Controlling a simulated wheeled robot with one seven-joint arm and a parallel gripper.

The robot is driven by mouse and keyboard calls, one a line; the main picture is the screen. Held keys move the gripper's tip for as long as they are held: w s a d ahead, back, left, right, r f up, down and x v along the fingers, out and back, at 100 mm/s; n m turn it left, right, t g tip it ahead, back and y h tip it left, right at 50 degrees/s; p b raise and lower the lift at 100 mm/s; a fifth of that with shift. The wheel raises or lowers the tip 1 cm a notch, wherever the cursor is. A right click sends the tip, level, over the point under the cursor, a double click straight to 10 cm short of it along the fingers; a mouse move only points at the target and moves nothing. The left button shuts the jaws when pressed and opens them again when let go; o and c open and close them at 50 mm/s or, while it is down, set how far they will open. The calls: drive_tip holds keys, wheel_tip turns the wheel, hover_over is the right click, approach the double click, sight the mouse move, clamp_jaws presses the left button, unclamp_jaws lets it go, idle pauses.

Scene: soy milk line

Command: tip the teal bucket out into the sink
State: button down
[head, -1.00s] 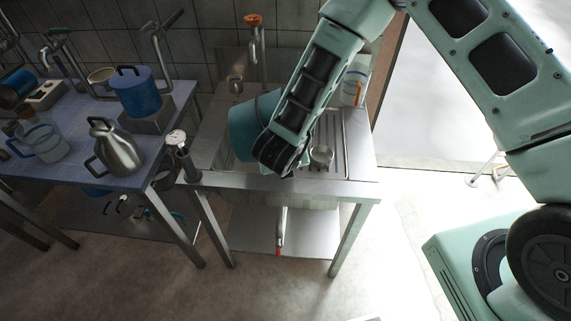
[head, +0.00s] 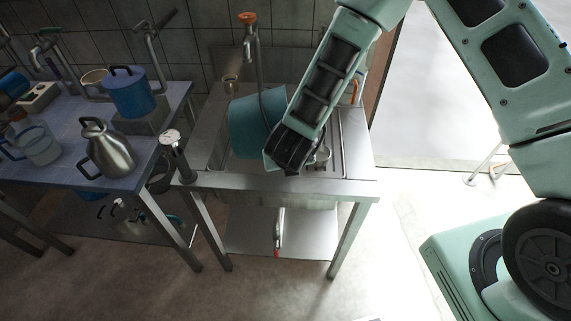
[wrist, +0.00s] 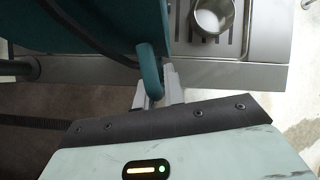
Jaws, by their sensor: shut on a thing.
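The teal bucket (head: 249,122) is over the left part of the steel sink unit (head: 345,185), tilted. Its near side hides most of the basin (head: 219,150). In the head view my gripper (head: 283,158) is at the bucket's lower right, and my arm covers part of the bucket. In the wrist view my gripper (wrist: 158,92) is shut on the bucket's teal loop handle (wrist: 150,70). The bucket's wall also fills the upper left there (wrist: 100,22). The bucket's inside and any contents are hidden from me.
A metal cup (wrist: 212,15) stands on the ribbed drainboard right of the bucket. A tap with an orange top (head: 248,18) rises behind the basin. A gauge (head: 171,138) stands at the unit's left front corner. The blue table (head: 60,172) at left holds a steel jug (head: 108,150).

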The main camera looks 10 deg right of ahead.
drive_tip(key=shift+s+d+y+b, duration=0.1)
drive_tip(key=shift+d+y+b, duration=0.4)
drive_tip(key=shift+b, duration=0.3)
drive_tip(key=shift+d+m+y+b, duration=0.2)
drive_tip(key=shift+m+y+b, duration=0.1)
drive_tip(key=shift+b, duration=0.15)
drive_tip(key=shift+d+r, duration=0.1)
drive_tip(key=shift+s+d+r+b, duration=0.1)
drive_tip(key=shift+r+b, duration=0.05)
drive_tip(key=shift+b, duration=0.2)
drive_tip(key=shift+d+t+y+b, duration=0.3)
drive_tip(key=shift+y+b, duration=0.1)
drive_tip(key=shift+b, duration=0.25)
drive_tip(key=shift+s+d+m+y+b, duration=0.25)
drive_tip(key=shift+d+y+b, duration=0.3)
drive_tip(key=shift+b, duration=0.5)
drive_tip(key=shift+a, duration=0.1)
